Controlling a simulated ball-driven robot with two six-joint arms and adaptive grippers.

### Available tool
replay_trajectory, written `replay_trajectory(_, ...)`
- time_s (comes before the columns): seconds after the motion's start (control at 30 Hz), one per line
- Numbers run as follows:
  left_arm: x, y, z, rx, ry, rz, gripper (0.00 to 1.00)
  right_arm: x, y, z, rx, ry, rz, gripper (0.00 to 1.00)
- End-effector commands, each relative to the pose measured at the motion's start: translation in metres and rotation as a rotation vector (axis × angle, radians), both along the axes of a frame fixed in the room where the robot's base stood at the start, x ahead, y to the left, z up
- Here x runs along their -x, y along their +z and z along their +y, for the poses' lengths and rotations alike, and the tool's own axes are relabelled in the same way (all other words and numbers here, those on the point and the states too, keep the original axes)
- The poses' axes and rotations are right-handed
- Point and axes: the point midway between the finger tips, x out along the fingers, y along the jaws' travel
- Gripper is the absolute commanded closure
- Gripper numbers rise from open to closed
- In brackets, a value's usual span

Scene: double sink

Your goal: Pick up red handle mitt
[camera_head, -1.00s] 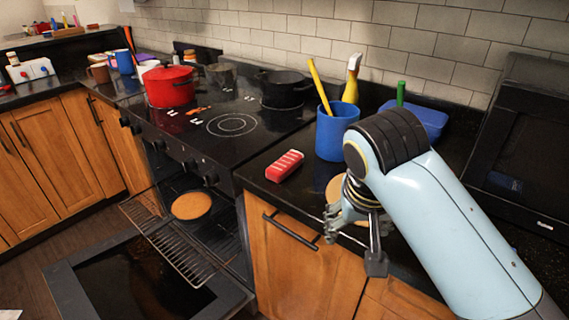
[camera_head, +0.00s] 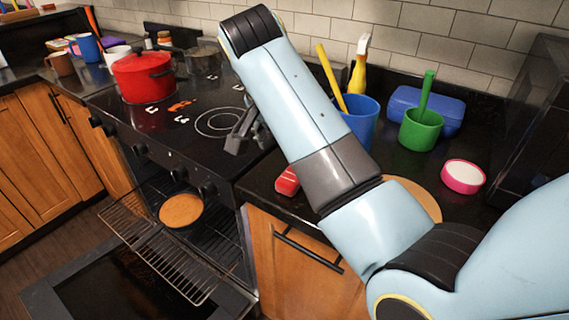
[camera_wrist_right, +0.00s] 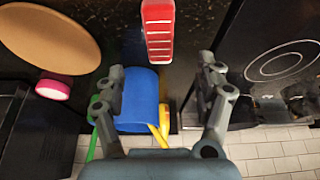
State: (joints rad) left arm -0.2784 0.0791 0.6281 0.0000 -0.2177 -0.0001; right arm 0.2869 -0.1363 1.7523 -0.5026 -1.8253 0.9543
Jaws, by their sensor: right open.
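The red handle mitt (camera_head: 287,182) is a small red block with pale stripes, lying on the black counter just right of the stove. In the head view my right arm covers most of it. In the right wrist view the mitt (camera_wrist_right: 158,32) shows at the top centre, beyond the fingertips and apart from them. My right gripper (camera_head: 246,130) is over the edge between stove and counter in the head view, small and partly hidden by its own wrist. My left gripper is not in view.
A blue cup (camera_head: 364,118) with utensils stands behind my right arm. A green cup (camera_head: 421,130), a pink-rimmed round thing (camera_head: 463,176) and a round board (camera_head: 424,198) are further right. A red pot (camera_head: 143,78) is on the stove. The oven door (camera_head: 130,285) hangs open.

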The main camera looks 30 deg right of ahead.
Motion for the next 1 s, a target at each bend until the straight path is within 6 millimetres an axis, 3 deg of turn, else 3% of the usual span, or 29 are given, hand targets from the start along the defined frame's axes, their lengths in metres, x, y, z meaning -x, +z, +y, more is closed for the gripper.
replay_trajectory(0.2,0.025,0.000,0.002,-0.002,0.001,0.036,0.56,-0.005,-0.034,-0.013,0.003,0.001,0.005,0.29)
replay_trajectory(0.37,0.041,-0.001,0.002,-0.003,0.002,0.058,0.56,-0.008,-0.047,-0.018,0.000,0.001,0.003,0.29)
replay_trajectory(0.53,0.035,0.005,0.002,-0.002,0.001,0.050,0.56,-0.011,-0.067,-0.025,0.002,0.001,0.006,0.29)
replay_trajectory(0.7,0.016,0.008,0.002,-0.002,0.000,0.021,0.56,-0.016,-0.090,-0.033,0.002,0.001,0.003,0.29)
replay_trajectory(1.0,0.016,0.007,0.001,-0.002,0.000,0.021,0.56,-0.017,-0.096,-0.034,-0.001,0.001,0.001,0.29)
